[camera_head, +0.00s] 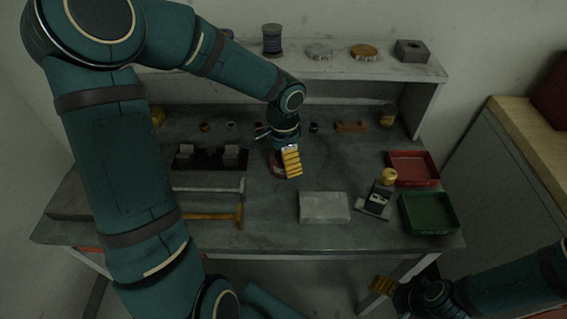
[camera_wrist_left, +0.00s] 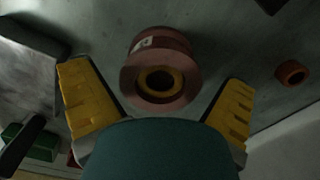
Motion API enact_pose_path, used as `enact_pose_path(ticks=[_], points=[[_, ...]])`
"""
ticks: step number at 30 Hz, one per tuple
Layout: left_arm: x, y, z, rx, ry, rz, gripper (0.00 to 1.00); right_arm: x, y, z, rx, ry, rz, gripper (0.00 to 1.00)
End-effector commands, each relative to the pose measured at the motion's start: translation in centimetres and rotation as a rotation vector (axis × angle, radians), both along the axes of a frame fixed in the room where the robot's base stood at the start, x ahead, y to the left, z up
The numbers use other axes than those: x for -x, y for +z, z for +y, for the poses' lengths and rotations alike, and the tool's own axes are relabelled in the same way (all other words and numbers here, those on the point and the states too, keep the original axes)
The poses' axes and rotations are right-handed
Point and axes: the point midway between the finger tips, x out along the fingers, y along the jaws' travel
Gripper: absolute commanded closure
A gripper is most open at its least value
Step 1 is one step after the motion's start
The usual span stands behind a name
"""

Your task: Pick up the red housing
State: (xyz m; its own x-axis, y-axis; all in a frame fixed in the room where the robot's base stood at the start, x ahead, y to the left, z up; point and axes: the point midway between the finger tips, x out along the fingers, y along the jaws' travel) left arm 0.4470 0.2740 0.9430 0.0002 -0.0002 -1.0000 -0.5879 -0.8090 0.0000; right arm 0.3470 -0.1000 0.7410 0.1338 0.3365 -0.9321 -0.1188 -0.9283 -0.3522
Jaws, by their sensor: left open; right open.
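The red housing (camera_wrist_left: 158,66) is a dull red round body with a yellow-ringed bore, standing on the grey workbench. In the left wrist view it lies ahead of and between the two yellow fingers of my left gripper (camera_wrist_left: 160,105), which is open and not closed on it. In the head view the housing (camera_head: 276,166) is partly hidden behind my left gripper (camera_head: 290,162), which points down over the bench middle. My right gripper (camera_head: 381,286) is at the lower right, off the bench's front edge, open and apart from the housing.
A hammer (camera_head: 240,212) and a grey block (camera_head: 324,207) lie toward the front. A red tray (camera_head: 413,168) and a green tray (camera_head: 429,212) stand at right, beside a dark device with a yellow knob (camera_head: 379,196). A shelf (camera_head: 300,68) runs along the back.

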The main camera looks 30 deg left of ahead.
Motion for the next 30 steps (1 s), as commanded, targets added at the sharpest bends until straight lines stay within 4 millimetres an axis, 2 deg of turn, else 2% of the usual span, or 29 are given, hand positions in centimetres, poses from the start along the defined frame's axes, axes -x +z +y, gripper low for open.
enact_pose_path(ticks=[1,7,21,26,30], points=[[0.0,0.0,0.0,0.0,0.0,0.0,0.04,0.0,0.0,0.0,0.0,0.0,0.0,0.25],[0.0,0.1,0.0,0.0,0.0,0.0,0.74,0.0,0.0,0.0,0.0,0.0,0.0,0.25],[-0.1,0.6,0.0,-0.002,0.0,-0.004,0.76,0.0,0.2,0.0,0.0,0.0,0.0,0.25],[-0.2,2.4,0.0,-0.002,0.001,-0.006,0.76,0.1,0.8,0.0,0.0,0.001,0.003,0.25],[-0.2,4.9,0.0,-0.003,0.0,-0.007,0.76,0.2,1.6,0.0,-0.001,0.001,0.006,0.25]])
